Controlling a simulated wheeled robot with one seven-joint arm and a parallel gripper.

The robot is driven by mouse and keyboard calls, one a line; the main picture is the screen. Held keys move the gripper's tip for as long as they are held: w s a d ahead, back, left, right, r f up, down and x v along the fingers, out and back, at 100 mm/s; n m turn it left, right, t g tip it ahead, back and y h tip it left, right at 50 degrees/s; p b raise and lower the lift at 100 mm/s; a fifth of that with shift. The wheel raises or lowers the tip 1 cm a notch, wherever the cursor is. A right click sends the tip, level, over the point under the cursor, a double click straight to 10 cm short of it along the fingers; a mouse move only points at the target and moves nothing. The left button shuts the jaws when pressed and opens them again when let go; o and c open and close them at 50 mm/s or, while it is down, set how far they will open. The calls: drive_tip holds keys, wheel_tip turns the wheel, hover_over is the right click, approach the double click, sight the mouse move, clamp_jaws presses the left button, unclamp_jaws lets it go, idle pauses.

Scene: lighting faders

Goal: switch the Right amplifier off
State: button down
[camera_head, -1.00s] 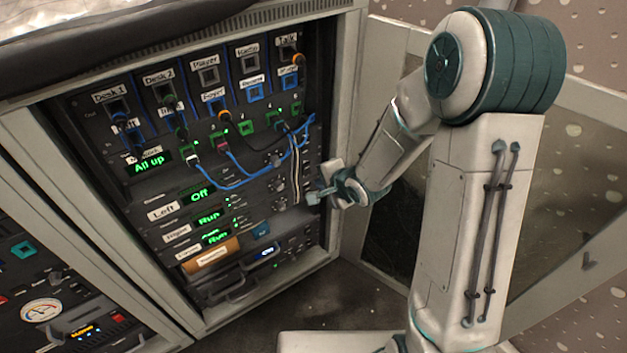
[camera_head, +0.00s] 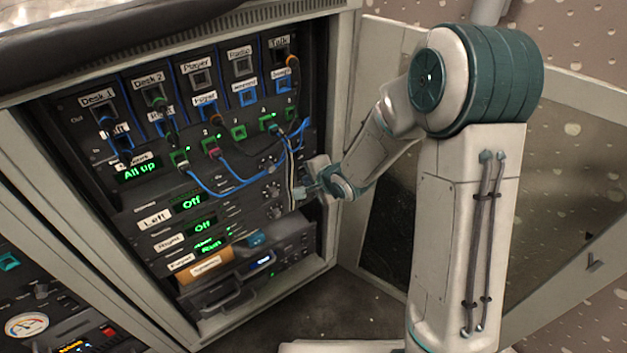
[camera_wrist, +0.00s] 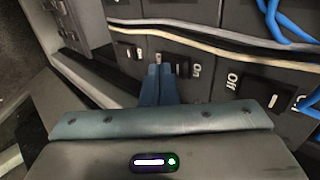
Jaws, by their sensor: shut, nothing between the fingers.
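The Right amplifier is the middle of three stacked units, with a "Right" label (camera_head: 170,242). Its green display (camera_head: 203,227) reads Off. My gripper (camera_head: 300,192) is shut and empty at the right end of the amplifier stack. In the wrist view my shut fingers (camera_wrist: 160,72) are at a rocker switch with "On" printed beside it, and they partly cover it. I cannot tell whether they still touch it. Another rocker switch (camera_wrist: 274,97) with an "Off" mark lies to the right, and one (camera_wrist: 130,51) to the left.
The Left amplifier's display (camera_head: 188,203) reads Off and the lowest one (camera_head: 209,246) reads Run. Blue cables (camera_head: 230,186) hang over the patch panel. Pale cables (camera_wrist: 215,45) run close above my fingers. The open rack door (camera_head: 400,220) stands to the right.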

drive_tip(key=shift+a+r+p, duration=0.2)
drive_tip(key=shift+r+p, duration=0.75)
drive_tip(key=shift+p, duration=0.05)
drive_tip(key=shift+s+f, duration=0.1)
drive_tip(key=s+f+p+v, duration=0.1)
drive_tip(key=p+v, duration=0.4)
drive_tip(key=v, duration=0.8)
drive_tip(key=shift+d, duration=0.5)
drive_tip(key=shift+s+f, duration=0.15)
drive_tip(key=shift+f, duration=0.05)
